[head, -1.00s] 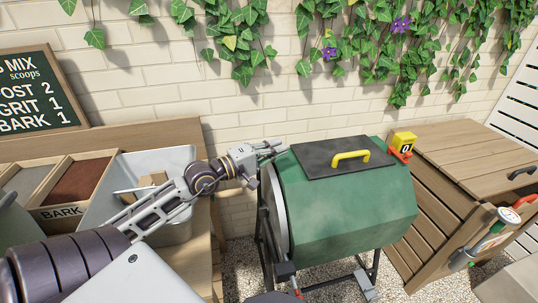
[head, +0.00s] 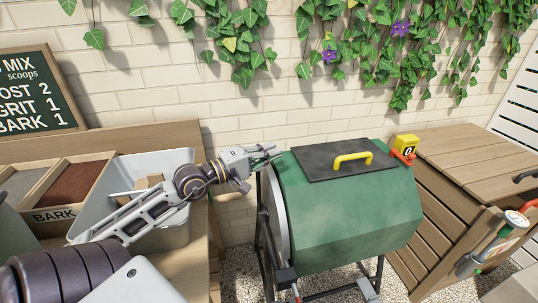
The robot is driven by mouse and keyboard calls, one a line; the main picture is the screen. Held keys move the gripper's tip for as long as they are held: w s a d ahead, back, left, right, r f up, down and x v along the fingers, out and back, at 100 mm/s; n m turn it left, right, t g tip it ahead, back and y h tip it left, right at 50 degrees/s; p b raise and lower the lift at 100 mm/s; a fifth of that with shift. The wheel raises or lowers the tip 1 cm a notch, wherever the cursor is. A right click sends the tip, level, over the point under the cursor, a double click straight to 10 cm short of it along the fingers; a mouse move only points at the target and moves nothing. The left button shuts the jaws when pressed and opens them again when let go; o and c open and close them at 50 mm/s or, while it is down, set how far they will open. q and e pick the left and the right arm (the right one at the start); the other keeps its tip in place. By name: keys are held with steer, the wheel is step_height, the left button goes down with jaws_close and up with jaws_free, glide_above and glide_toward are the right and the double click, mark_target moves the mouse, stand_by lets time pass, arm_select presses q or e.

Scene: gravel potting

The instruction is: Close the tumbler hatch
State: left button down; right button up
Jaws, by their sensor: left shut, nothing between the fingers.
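The green tumbler (head: 350,220) stands on a dark frame in the middle of the head view. Its dark hatch (head: 318,160) with a yellow handle (head: 352,159) lies flat over the top of the drum, and no gap shows along its edges. My left gripper (head: 266,153) is shut and empty, just left of the hatch's left edge and near the drum's top left rim. A small gap seems to lie between its fingertips and the hatch. My right gripper is not in view.
A grey tub (head: 166,230) and a bark bin (head: 78,185) stand on the bench at left. A yellow counter (head: 404,144) sits at the drum's right end. A wooden box (head: 470,165) stands at right. The brick wall is behind.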

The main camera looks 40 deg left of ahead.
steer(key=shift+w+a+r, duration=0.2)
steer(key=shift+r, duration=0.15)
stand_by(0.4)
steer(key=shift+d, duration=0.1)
